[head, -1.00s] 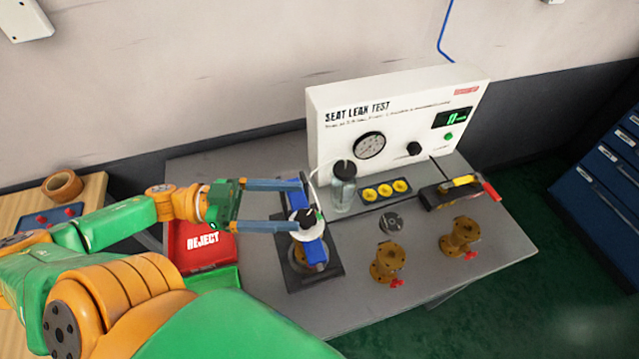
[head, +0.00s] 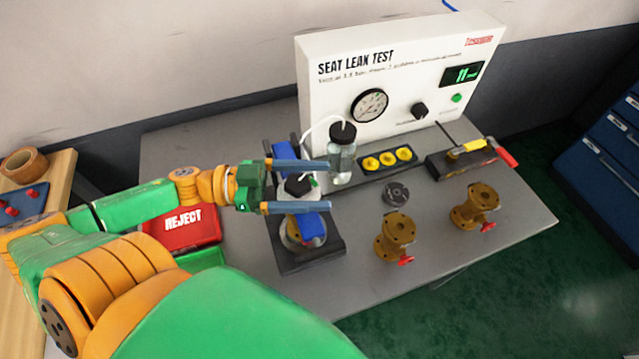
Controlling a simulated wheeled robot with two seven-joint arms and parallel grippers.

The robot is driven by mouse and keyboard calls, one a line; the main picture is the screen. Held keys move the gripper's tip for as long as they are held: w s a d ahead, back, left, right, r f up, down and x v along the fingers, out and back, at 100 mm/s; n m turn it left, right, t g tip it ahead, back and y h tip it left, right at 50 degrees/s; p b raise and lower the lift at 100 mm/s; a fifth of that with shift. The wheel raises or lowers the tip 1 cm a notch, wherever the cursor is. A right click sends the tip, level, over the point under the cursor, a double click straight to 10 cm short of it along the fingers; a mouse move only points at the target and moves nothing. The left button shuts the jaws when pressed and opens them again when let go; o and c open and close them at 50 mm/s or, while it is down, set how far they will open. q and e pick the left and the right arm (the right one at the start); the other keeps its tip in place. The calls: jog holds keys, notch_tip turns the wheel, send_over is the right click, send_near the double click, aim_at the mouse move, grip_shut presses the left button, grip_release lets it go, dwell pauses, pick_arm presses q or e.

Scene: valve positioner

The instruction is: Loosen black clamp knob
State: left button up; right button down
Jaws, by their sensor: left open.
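The black clamp knob (head: 298,184) sits on a white collar on top of the blue clamp bar (head: 312,228) of the test fixture. A brass-coloured valve (head: 293,233) is partly visible under the bar, on the dark base plate (head: 315,256). My left gripper (head: 328,186) is open. In the picture its two blue-grey fingers pass on the far and near sides of the knob; whether they touch it I cannot tell. My right gripper is not in view.
A white seat leak test panel (head: 394,72) stands behind, with a clear bottle (head: 341,158) close to the far finger. A yellow-capped strip (head: 388,159), a grey disc (head: 396,193) and brass valves (head: 396,238) (head: 475,206) lie to the right. A red reject bin (head: 181,233) is at left.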

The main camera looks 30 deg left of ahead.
aim_at(304, 176)
pick_arm(q)
jog(key=shift+w+d, duration=0.35)
jog(key=shift+d, duration=0.2)
grip_shut()
jog(key=n+t+y+p, duration=0.2)
jog(key=n+y+p, duration=0.1)
jog(key=w+a+n+t+y+p, duration=0.1)
jog(key=n+t+y+p, duration=0.2)
jog(key=y+p, duration=0.1)
jog(key=a+n+t+y+p, duration=0.1)
jog(key=n+t+y+p, duration=0.2)
jog(key=y+p, duration=0.1)
jog(key=shift+w+a+r, duration=0.1)
jog(key=shift+w, duration=0.15)
jog(key=shift+a+n+t+y, duration=0.2)
jog(key=shift+n+y, duration=0.4)
jog(key=shift+y, duration=0.35)
jog(key=shift+a+n+t+y, duration=0.15)
jog(key=shift+n+y, duration=0.45)
jog(key=shift+y, duration=0.3)
jog(key=shift+a+n+t+y, duration=0.2)
jog(key=shift+n+y, duration=0.4)
jog(key=shift+y, duration=0.35)
grip_release()
